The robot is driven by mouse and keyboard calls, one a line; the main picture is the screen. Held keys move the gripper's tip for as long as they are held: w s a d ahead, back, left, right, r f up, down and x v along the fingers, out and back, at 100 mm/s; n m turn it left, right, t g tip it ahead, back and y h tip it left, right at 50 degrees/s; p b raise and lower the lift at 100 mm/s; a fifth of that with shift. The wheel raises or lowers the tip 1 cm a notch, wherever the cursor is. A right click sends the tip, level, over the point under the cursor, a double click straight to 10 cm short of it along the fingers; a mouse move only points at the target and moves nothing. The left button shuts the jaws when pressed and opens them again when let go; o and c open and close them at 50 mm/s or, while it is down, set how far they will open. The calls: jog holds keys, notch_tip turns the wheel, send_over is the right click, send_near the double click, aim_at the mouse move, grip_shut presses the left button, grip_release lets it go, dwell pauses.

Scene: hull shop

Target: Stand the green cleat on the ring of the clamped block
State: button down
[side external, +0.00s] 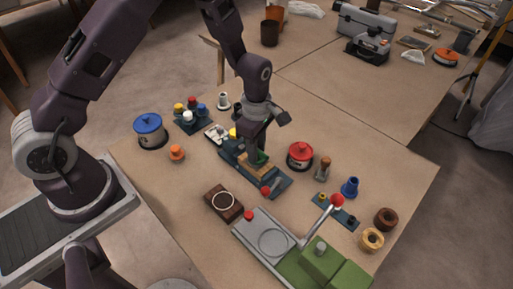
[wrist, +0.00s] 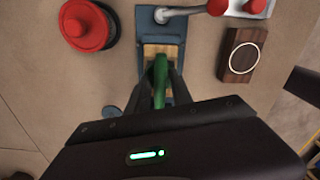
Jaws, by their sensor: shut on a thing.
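My gripper (side external: 257,150) is shut on the green cleat (wrist: 160,80), pointing down over a blue-grey clamp fixture (side external: 276,186). The cleat also shows as a small green patch in the side view (side external: 261,157). A light wooden block (side external: 251,168) sits in the fixture under the gripper; it shows in the wrist view (wrist: 150,50) just beyond the cleat. My fingers and the cleat hide much of its top. I see no ring on it and cannot tell whether the cleat touches it. A dark brown block with a white ring (side external: 219,209) lies apart on the table, unclamped.
A red-lidded pot (side external: 300,156) stands right of the fixture, a blue-lidded pot (side external: 150,131) to the left. A grey plate with a round outline (side external: 249,238) and a green machine (side external: 317,262) stand in front. A metal lever (side external: 320,220) rises beside them. Several small pegs stand around.

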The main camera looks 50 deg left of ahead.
jog(key=shift+f, duration=0.55)
dwell(0.6)
jog(key=c, duration=1.4)
grip_release()
jog(key=shift+r, duration=5.5)
